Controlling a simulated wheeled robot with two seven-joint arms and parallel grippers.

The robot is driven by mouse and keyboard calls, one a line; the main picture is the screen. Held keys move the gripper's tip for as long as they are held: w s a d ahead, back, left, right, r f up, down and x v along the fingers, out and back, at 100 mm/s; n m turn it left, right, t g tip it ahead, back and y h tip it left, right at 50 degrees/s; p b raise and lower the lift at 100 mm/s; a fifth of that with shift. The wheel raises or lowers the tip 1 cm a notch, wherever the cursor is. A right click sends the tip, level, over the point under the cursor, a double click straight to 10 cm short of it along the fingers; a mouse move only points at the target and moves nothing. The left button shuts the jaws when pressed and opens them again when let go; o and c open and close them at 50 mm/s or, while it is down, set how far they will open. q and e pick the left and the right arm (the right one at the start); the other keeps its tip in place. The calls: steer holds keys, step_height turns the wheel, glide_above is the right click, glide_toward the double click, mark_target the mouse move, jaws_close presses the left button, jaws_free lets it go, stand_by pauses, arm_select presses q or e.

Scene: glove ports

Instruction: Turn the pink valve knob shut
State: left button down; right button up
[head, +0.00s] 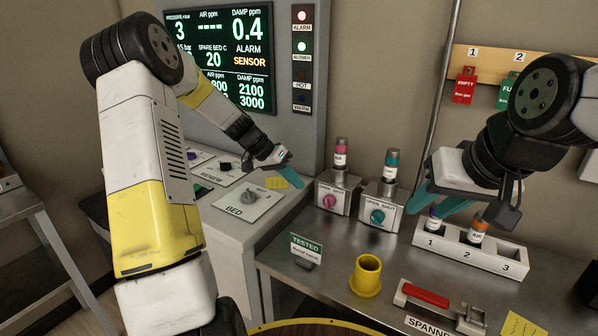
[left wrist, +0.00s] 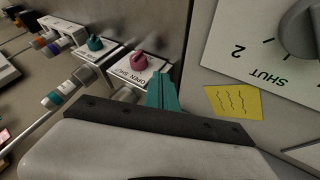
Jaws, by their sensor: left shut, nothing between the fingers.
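The pink valve knob (head: 329,201) is on the front of a small grey valve block labelled OPEN SHUT, on the metal bench. I cannot tell for sure which word it points to. In the left wrist view the pink knob (left wrist: 138,61) stands just beyond the fingertips. My left gripper (head: 291,178) is shut and empty, left of the knob and apart from it, over the console's right edge. Its teal fingers (left wrist: 162,91) are together. My right gripper (head: 436,204) has its teal fingers spread above the numbered rack, near slot 1.
A teal knob (head: 377,217) on a matching block stands right of the pink one. The rack (head: 480,254) holds capped cartridges. A TESTED sign (head: 306,246), yellow cup (head: 366,275) and red-handled spanner holder (head: 425,294) stand in front. The BED dial (head: 250,197) is at left.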

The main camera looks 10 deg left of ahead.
mark_target(324, 201)
arm_select(q)
steer(key=x, duration=0.4)
steer(key=d, duration=0.1)
steer(key=s+d, duration=0.1)
steer(key=d, duration=0.1)
steer(key=shift+s+r, duration=0.1)
steer(key=shift+r, duration=0.05)
steer(key=shift+s+d, duration=0.15)
steer(key=shift+d, duration=0.3)
